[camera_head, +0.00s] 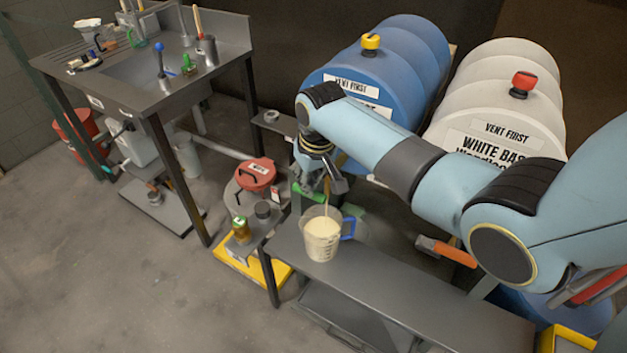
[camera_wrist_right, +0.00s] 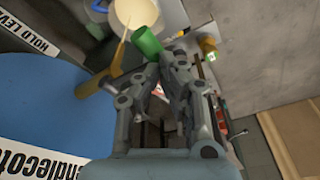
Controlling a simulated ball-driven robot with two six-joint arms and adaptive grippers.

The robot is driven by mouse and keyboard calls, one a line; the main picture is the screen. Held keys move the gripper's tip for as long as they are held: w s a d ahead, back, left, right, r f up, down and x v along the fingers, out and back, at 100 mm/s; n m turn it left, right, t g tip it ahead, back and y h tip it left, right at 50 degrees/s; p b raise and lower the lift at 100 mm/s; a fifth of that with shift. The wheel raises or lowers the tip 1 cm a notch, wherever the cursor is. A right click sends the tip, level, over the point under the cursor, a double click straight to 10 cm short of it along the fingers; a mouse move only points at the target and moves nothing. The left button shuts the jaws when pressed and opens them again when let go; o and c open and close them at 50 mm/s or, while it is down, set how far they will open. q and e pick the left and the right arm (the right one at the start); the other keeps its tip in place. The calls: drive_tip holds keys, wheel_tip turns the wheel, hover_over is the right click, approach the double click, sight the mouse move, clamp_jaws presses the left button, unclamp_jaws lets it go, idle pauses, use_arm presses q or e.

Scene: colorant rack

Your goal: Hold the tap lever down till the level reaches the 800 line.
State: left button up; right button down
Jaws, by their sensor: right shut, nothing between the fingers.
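A clear measuring jug (camera_head: 322,242) with a blue handle stands on the grey bench below the blue drum (camera_head: 345,78). Cream liquid fills much of it; its scale is too small to read. A thin cream stream runs down into the jug; it also shows in the wrist view (camera_wrist_right: 122,48). My right gripper (camera_head: 322,186) is shut and empty at the tap, above the jug. In the wrist view, its fingertips (camera_wrist_right: 168,66) are close to the green lever grip (camera_wrist_right: 147,41); I cannot tell whether they touch. The brass tap body (camera_wrist_right: 92,86) is beside them. My left gripper is out of view.
A white drum (camera_head: 500,110) lies right of the blue one. A red-lidded pot (camera_head: 256,174) and a small amber jar (camera_head: 241,230) stand left of the jug. A sink bench (camera_head: 150,75) is at the back left. The floor at front left is clear.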

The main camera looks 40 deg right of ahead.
wheel_tip(320, 180, up, 3)
drive_tip(key=shift+r+p, duration=0.1)
drive_tip(key=shift+p, duration=0.95)
drive_tip(key=shift+r, duration=2.45)
